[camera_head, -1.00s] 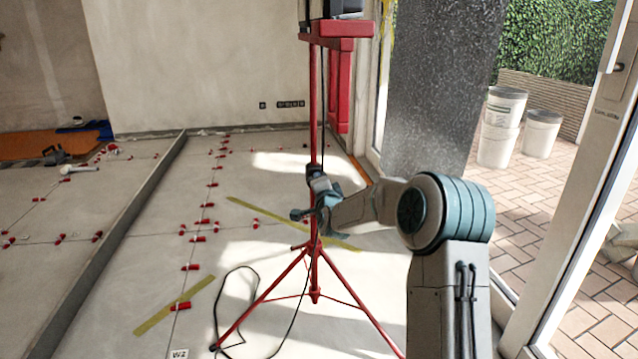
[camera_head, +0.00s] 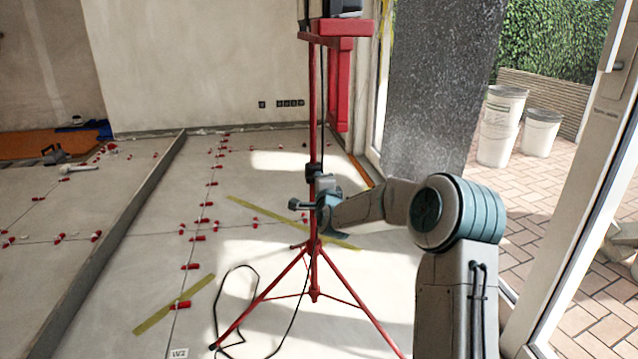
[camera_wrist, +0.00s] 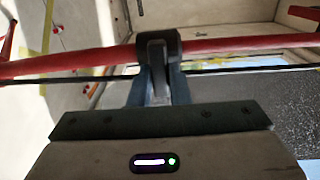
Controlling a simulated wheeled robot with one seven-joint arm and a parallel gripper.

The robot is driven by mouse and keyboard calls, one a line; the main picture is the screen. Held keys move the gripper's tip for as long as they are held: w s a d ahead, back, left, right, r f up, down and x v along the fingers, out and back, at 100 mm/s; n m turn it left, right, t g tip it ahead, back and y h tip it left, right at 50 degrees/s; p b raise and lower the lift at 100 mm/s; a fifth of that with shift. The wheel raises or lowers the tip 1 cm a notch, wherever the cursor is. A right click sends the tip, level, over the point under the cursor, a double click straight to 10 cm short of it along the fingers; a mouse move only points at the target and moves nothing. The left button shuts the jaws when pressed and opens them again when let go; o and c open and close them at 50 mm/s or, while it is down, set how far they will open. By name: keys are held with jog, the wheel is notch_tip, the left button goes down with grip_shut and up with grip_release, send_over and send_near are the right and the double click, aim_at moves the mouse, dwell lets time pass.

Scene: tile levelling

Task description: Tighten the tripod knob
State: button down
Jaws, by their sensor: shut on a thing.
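The red tripod (camera_head: 313,225) stands upright on the tiled floor with its legs spread. Its dark clamp collar (camera_head: 314,170) is around the pole, and it shows in the wrist view (camera_wrist: 170,42) around the red pole, which runs across that picture. The grey tripod knob (camera_wrist: 158,75) juts from the collar toward my wrist. My gripper (camera_head: 320,184) is at the pole just below the collar in the head view. In the wrist view its fingers (camera_wrist: 158,90) are shut on the knob, one on each side. The knob is too small to make out in the head view.
A black cable (camera_head: 228,300) hangs along the pole and loops on the floor by the left leg. Red levelling clips (camera_head: 191,267) dot the tile joints. A glass door frame (camera_head: 590,190) stands to the right, with white buckets (camera_head: 500,125) outside.

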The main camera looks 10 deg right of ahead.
jog(key=c, duration=1.4)
grip_release()
jog(key=shift+o, duration=0.2)
jog(key=shift+s, duration=0.1)
jog(key=s+p, duration=0.4)
jog(key=s, duration=0.9)
jog(key=shift+s, duration=0.35)
